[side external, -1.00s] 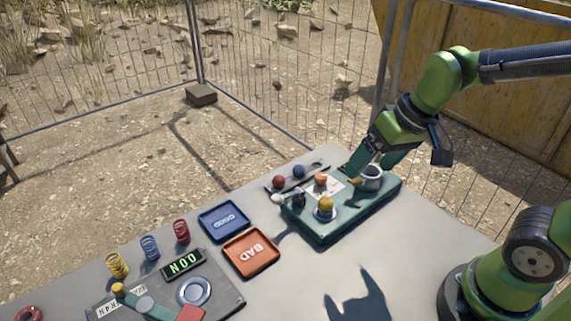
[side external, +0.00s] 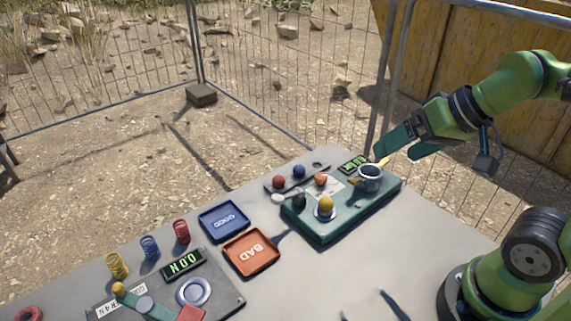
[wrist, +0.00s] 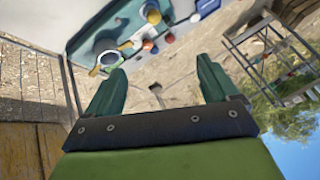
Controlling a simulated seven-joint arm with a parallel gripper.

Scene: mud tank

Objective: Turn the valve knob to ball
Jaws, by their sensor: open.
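A green box (side external: 330,226) stands on the right of the table. On it are a grey cup-like part (side external: 370,178) with a yellow-brown piece beside it, a small dark part (side external: 299,199), a yellow ball (side external: 326,204) on a white-and-blue seat, an orange ball (side external: 321,179) and a green-lit display (side external: 353,164). I cannot tell for sure which part is the valve knob, nor read its setting. My gripper (side external: 393,146) is open and empty, tilted above and behind the box's far right corner. In the wrist view, the open fingers (wrist: 160,68) have the grey part (wrist: 107,60) beyond the left one.
A blue GOOD tray (side external: 223,236) and an orange BAD tray (side external: 250,268) lie left of the box. A dark panel with another display (side external: 183,265) and several coloured springs are further left. The table front is clear. A wire fence stands behind the table.

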